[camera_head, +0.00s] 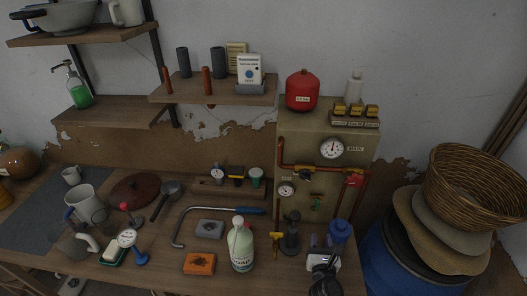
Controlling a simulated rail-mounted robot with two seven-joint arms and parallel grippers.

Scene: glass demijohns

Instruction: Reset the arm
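My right gripper (325,270), black and pale grey, is low at the bottom right of the head view, over the front right part of the wooden workbench (160,262). It is beside the blue-topped bottle and in front of the panel with gauges. Its fingers are small and dark, so I cannot tell whether they are apart, and I see nothing clearly held. A small pale piece at the bottom left edge is too unclear to name.
A white-and-green bottle (241,246), an orange sponge (199,264), a bent metal bar (205,209) and a blue-topped bottle (340,231) crowd the bench. A gauge panel (333,180) stands behind. A wicker basket (478,185) and blue barrel (385,262) are at right.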

